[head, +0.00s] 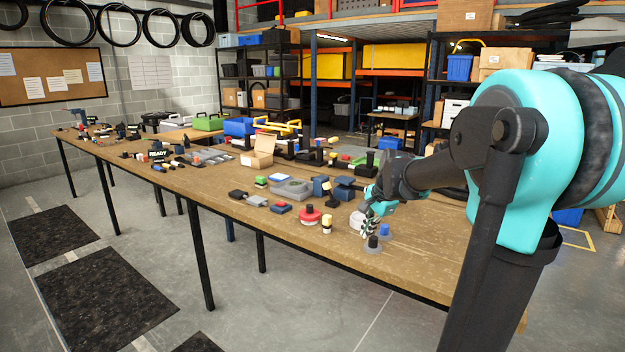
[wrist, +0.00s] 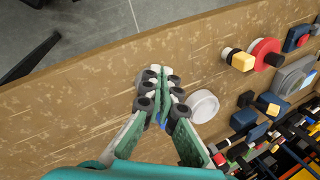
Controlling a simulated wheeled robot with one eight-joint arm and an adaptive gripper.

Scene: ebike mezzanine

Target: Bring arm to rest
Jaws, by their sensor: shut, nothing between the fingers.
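My gripper (wrist: 162,92) is shut and empty, with its fingertips together over the wooden workbench (wrist: 60,100). In the wrist view a white round disc (wrist: 203,106) lies on the bench just right of the fingers, apart from them as far as I can see. My arm reaches in from the right. The exact gap between fingertips and bench is hard to tell.
A red round piece (head: 310,217) and a small yellow-and-black piece (head: 327,224) stand left of the gripper. A grey tray (head: 291,188), a cardboard box (head: 258,152) and many small parts crowd the bench beyond. The bench's near right surface is clear.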

